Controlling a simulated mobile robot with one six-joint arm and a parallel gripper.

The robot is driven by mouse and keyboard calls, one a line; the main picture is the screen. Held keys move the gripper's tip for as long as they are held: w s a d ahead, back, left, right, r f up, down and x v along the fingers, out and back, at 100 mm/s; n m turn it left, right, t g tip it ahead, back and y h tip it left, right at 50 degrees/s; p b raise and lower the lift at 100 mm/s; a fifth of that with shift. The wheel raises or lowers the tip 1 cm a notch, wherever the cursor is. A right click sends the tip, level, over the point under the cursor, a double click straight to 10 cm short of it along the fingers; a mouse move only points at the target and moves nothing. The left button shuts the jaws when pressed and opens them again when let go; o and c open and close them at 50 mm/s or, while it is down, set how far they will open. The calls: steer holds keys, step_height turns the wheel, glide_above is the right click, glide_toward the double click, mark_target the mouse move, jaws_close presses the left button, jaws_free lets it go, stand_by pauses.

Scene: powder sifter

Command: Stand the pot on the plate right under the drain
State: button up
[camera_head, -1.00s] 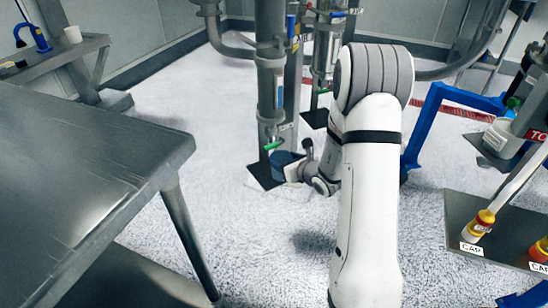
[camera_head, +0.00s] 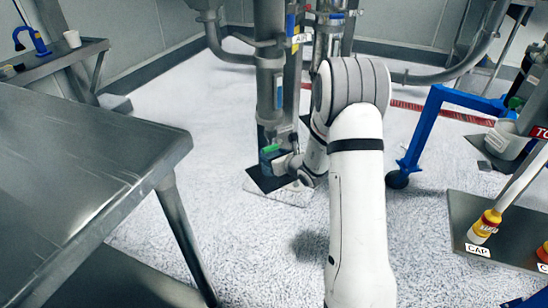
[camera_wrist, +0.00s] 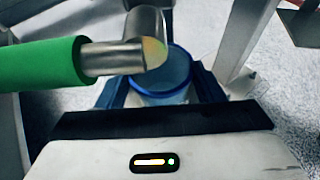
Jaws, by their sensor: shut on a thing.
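My gripper (camera_head: 271,166) is shut on the blue pot (camera_head: 265,162), low beside the foot of the steel column. In the wrist view the pot (camera_wrist: 174,86) is open-topped with a blue rim, between the fingers of my gripper (camera_wrist: 158,97). The drain (camera_wrist: 150,22) is a metal pipe whose outlet end covers part of the pot's mouth in this view. Its green handle (camera_wrist: 40,66) reaches in from the left, and also shows in the head view (camera_head: 270,149). The dark plate (camera_head: 256,186) lies on the floor below the pot. I cannot tell whether the pot touches it.
A steel table (camera_head: 80,190) fills the left side. A blue wheeled frame (camera_head: 428,125) stands to the right, with a metal tray (camera_head: 490,232) carrying yellow-red caps nearer. The steel column (camera_head: 270,60) rises behind the pot. Floor between table and arm is clear.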

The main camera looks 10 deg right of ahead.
steer(key=o, duration=1.3)
steer(key=shift+o, duration=0.2)
